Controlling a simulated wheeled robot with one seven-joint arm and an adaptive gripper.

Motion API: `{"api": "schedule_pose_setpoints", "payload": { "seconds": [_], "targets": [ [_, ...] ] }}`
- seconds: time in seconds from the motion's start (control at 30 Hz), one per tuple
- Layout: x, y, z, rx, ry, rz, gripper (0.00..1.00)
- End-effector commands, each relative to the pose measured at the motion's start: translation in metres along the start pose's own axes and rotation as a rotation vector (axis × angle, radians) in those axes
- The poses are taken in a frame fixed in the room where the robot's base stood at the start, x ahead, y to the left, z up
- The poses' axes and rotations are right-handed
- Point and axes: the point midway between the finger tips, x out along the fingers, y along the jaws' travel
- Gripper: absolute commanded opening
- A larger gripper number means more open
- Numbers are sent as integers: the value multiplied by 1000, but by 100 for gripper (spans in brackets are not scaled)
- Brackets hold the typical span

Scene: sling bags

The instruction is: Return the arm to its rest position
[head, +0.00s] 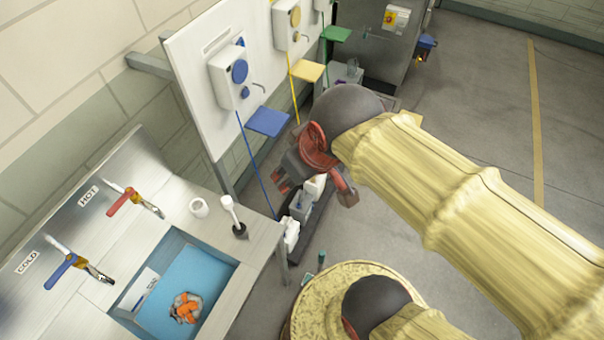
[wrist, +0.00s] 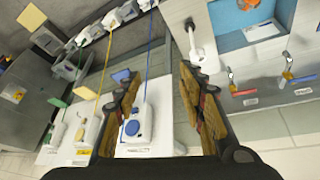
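My arm, in a pale yellow sleeve, reaches in from the right of the head view. My gripper (head: 314,193) hangs in the air between the steel sink counter (head: 262,243) and the wall board (head: 190,55). In the wrist view my gripper (wrist: 160,80) has its two fingers spread wide, with nothing held between them. Beyond the gap, a white dispenser with a blue dial (wrist: 133,127) shows on the board. The gripper appears clear of the counter and board. My arm hides part of the floor.
The sink's blue basin (head: 205,270) holds an orange object (head: 186,307). Blue (head: 267,122), yellow (head: 307,71) and green (head: 336,34) shelves jut from the board. Open floor (head: 480,110) lies right.

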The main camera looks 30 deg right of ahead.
Motion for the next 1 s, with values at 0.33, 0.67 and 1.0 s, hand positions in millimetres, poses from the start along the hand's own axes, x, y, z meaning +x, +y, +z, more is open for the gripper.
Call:
{"api": "schedule_pose_setpoints", "payload": {
  "seconds": [0.33, 0.67, 1.0],
  "targets": [
    [-7, 4, 17, 172, 35, 13, 40],
    [7, 2, 23, 168, 34, 13, 40],
    [81, -3, 59, 168, 34, 13, 40]
  ]
}}
